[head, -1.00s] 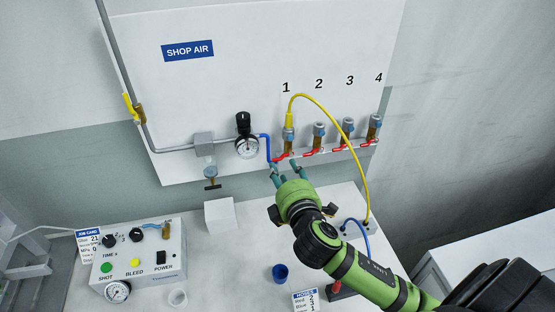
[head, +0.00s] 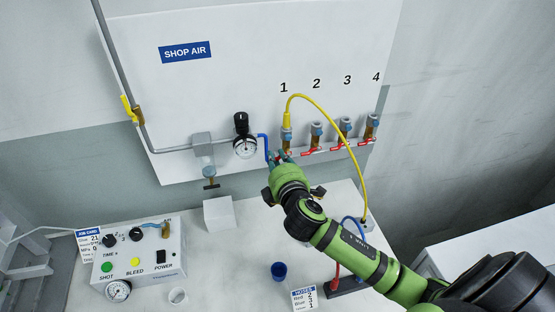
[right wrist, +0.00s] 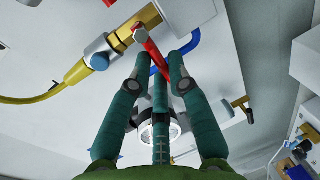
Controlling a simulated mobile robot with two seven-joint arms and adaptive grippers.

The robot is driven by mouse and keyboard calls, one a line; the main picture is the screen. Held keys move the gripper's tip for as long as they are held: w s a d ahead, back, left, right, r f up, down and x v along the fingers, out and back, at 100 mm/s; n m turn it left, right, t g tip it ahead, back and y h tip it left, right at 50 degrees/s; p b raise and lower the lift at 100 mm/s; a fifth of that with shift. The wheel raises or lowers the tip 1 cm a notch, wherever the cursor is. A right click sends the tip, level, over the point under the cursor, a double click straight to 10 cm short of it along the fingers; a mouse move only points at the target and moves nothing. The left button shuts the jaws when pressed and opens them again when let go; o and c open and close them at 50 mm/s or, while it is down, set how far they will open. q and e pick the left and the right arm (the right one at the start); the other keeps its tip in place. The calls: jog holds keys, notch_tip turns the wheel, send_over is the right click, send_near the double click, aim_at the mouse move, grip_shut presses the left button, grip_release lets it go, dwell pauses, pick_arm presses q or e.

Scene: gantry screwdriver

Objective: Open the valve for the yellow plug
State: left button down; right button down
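The yellow plug (head: 287,120) sits upright in the outlet under number 1, with its yellow hose looping to the right. It also shows in the right wrist view (right wrist: 74,74). The red valve handle (right wrist: 150,48) below this outlet shows in the right wrist view. My right gripper (head: 280,156) is at this handle, just below outlet 1. In the right wrist view its fingertips (right wrist: 160,62) stand apart on both sides of the handle; I cannot tell whether they touch it. In the head view the gripper partly hides the handle. My left gripper is not in view.
Outlets 2, 3 and 4 (head: 317,130) stand to the right, with red handles (head: 314,152). A blue hose (head: 265,145) and a gauge (head: 246,147) are close on the left. A control box (head: 140,262), a blue cup (head: 279,271) and a white block (head: 219,213) are on the bench.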

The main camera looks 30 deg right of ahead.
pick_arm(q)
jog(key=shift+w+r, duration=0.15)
pick_arm(e)
jog(key=shift+s+a+f, duration=0.1)
jog(key=shift+f, duration=0.15)
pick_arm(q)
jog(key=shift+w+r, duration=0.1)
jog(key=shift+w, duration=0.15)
pick_arm(e)
jog(key=shift+f+n, duration=0.1)
jog(key=shift+n, duration=0.2)
